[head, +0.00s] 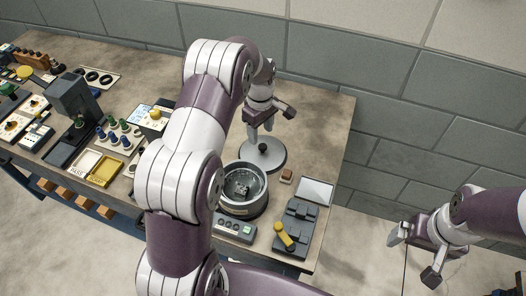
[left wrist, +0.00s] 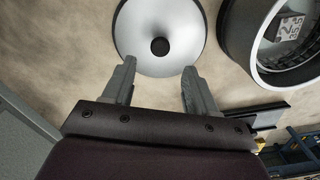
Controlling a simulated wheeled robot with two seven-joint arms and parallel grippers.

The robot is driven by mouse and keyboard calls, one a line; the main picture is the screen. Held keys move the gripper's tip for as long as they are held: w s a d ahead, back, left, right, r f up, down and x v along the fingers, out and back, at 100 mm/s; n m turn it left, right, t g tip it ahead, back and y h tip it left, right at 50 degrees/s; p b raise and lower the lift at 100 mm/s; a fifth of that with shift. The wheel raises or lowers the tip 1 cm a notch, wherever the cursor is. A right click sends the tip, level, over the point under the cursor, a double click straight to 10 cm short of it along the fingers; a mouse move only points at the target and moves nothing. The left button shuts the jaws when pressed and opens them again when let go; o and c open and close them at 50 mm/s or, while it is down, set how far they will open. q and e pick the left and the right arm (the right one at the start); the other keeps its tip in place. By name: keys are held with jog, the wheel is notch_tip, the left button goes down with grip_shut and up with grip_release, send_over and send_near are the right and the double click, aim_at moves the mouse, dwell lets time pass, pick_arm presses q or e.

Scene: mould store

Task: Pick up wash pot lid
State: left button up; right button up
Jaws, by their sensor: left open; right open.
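The wash pot lid (head: 270,162) is a round silvery disc with a black knob, lying on the bench behind the wash pot. In the left wrist view the lid (left wrist: 140,30) is at the top centre, its black knob between and beyond the fingertips. My left gripper (head: 268,122) is open and empty above the lid; it also shows in the left wrist view (left wrist: 159,68). The wash pot (head: 243,209) is round, dark-walled and uncovered, with a grey part inside; its rim is at the upper right in the left wrist view (left wrist: 240,45). My right gripper (head: 415,255) is open and empty, off the bench.
A control box (head: 234,231) and a dark fixture with a yellow handle (head: 285,236) stand in front of the pot. A small brown block (head: 287,175) lies right of the lid. Trays, pegs and devices crowd the left bench. A block wall (head: 380,130) stands behind.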

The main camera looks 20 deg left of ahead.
aim_at(263, 146)
pick_arm(q)
jog(key=f, duration=0.1)
jog(key=f+p, duration=0.1)
jog(key=f, duration=0.1)
jog(key=f+p, duration=0.1)
jog(key=f, duration=0.1)
jog(key=shift+s+d, duration=0.1)
jog(key=shift+d, duration=0.3)
jog(key=shift+f, duration=0.35)
grip_shut()
